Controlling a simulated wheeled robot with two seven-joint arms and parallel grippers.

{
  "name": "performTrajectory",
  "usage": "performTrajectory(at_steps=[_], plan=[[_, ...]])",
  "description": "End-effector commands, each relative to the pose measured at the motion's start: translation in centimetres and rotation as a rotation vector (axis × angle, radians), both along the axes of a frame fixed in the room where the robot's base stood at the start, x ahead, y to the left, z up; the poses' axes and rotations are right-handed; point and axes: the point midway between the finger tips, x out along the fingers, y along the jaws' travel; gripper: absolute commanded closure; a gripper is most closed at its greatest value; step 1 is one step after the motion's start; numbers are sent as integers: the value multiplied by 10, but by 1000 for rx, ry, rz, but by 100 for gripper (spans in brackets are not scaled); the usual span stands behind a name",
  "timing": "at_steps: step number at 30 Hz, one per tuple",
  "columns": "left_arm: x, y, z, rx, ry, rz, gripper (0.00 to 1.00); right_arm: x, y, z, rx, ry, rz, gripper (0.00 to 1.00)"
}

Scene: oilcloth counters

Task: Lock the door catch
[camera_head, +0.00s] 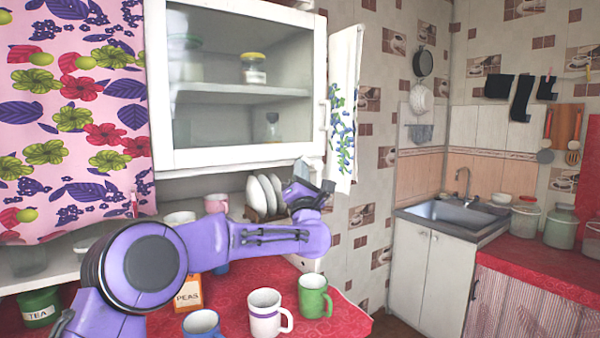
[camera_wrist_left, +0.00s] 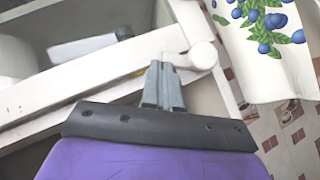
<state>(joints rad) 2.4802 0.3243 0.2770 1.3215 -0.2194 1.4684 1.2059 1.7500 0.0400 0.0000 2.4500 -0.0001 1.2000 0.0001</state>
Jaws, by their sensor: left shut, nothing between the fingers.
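The white cabinet door (camera_head: 240,156) has a glass front and looks closed in the head view. In the left wrist view its white frame (camera_wrist_left: 60,112) runs slanting across the picture. A white rounded piece, which looks like the catch (camera_wrist_left: 203,55), sits at the right end of a white bar there. My left gripper (camera_head: 301,170) is at the cabinet's lower right corner. Its grey fingertips (camera_wrist_left: 165,66) are together and empty, just left of the rounded piece; I cannot tell whether they touch it. My right gripper is not in view.
A white towel with blue berries (camera_head: 343,105) hangs right of the cabinet. White plates (camera_head: 262,193) stand in a rack below. Mugs, such as a green one (camera_head: 314,297) and a white one (camera_head: 265,312), stand on the red counter (camera_head: 345,322). A sink (camera_head: 450,216) is farther right.

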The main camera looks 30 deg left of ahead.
Motion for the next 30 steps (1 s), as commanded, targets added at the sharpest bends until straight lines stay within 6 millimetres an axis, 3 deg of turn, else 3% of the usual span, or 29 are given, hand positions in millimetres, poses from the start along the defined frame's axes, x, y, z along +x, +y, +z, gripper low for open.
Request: performTrajectory(at_steps=[7, 14, 24, 30], plan=[[-1, 0, -6, -1, 0, -1, 100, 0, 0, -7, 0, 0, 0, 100], [-8, -1, -50, -3, 0, -15, 100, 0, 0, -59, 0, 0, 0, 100], [-60, -37, -86, 1, 0, -16, 100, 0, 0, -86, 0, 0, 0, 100], [-72, -46, -94, 0, 0, -15, 100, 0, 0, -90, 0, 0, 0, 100]])
